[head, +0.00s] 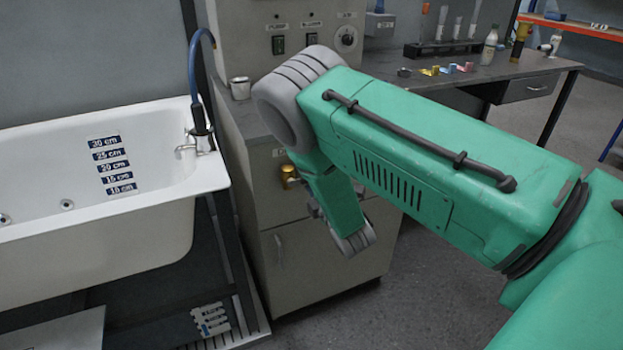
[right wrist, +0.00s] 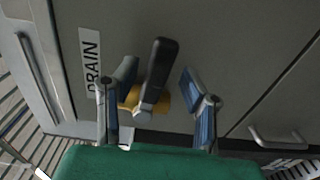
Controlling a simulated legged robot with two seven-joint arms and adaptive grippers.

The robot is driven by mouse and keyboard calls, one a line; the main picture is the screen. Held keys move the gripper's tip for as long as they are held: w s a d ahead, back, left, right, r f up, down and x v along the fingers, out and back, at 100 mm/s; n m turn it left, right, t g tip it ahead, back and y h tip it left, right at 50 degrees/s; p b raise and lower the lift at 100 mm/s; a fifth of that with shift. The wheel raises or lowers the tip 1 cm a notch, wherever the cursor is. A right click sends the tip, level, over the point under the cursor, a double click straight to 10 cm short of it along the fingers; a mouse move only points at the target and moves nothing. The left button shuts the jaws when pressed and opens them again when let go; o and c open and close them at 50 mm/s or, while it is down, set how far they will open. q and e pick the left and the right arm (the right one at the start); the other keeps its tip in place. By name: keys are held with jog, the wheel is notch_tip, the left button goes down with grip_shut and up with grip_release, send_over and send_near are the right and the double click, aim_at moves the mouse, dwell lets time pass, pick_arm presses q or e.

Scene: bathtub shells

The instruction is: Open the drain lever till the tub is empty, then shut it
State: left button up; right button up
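The drain lever (right wrist: 156,72) has a black handle on a brass valve body (right wrist: 131,100), mounted on a grey cabinet front beside a DRAIN label (right wrist: 90,62). In the right wrist view its handle points up and leans slightly right. My right gripper (right wrist: 157,88) is open, with a blue-padded finger on each side of the lever and visible gaps to the handle. In the head view brass (head: 289,174) shows beside my right wrist, which hides most of the lever. The white tub (head: 150,215) stands at left with depth labels inside; I cannot make out a water surface. My left gripper is not in view.
The grey cabinet (head: 283,250) stands right of the tub, with a control panel above. A blue hose (head: 192,75) arches over the tub tap (head: 195,143). A bench (head: 490,75) with bottles and small parts stands behind my right arm. A door handle (right wrist: 277,138) lies right of the lever.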

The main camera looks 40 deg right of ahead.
jog(key=shift+r, duration=0.3)
jog(key=v, duration=1.1)
jog(key=shift+s+a+f, duration=0.15)
jog(key=shift+s, duration=0.25)
